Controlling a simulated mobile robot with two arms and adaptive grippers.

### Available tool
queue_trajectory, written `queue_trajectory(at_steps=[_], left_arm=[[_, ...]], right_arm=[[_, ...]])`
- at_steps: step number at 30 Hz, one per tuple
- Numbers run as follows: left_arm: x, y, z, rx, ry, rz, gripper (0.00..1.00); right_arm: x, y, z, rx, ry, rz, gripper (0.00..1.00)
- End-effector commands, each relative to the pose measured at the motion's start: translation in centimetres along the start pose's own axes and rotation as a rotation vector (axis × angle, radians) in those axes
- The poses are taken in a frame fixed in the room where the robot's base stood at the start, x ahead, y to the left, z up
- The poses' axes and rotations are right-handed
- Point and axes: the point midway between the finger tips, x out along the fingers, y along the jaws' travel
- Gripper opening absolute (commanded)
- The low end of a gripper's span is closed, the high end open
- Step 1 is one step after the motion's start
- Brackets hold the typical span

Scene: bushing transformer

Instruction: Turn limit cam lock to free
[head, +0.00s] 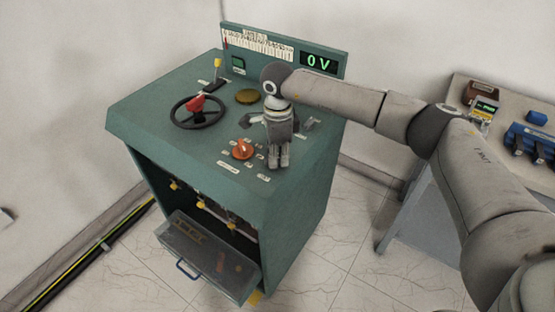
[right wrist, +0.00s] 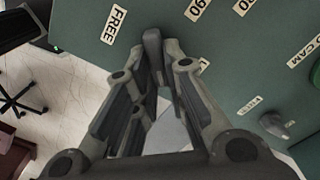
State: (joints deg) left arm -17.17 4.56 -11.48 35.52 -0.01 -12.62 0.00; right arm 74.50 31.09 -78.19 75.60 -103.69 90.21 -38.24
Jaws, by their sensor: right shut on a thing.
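The teal control desk (head: 170,90) stands in the middle of the head view. My right gripper (head: 279,164) points down at the right front part of its top, just right of an orange knob (head: 242,149). In the right wrist view, the right gripper (right wrist: 155,55) is shut on a dark grey lever (right wrist: 153,42), which I take to be the limit cam lock. A FREE label (right wrist: 115,24) lies left of the lever. Another label, mostly hidden, is by the right finger. The gripper hides the lever in the head view. My left gripper is not in view.
A black handwheel (head: 183,124) with a red centre, a yellow-tipped lever (head: 217,65) and a brass disc (head: 247,97) are on the desk. The display (head: 319,61) reads 0 V. A drawer-like flap (head: 205,260) hangs open below. A side table (head: 460,90) stands right.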

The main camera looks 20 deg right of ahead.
Motion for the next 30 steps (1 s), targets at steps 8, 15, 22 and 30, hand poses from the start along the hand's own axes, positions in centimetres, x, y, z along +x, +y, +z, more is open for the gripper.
queue_trajectory(at_steps=[8,15,22,30], left_arm=[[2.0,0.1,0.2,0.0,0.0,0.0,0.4],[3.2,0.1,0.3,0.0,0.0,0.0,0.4],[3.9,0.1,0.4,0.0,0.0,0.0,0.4],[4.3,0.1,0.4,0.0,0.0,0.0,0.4]], right_arm=[[0.1,0.2,0.0,0.264,-0.001,-0.004,0.0],[0.1,0.4,0.1,0.478,-0.002,-0.005,0.0],[0.0,0.6,0.2,0.636,-0.002,-0.004,0.0],[-0.1,0.7,0.2,0.743,-0.001,-0.004,0.0]])
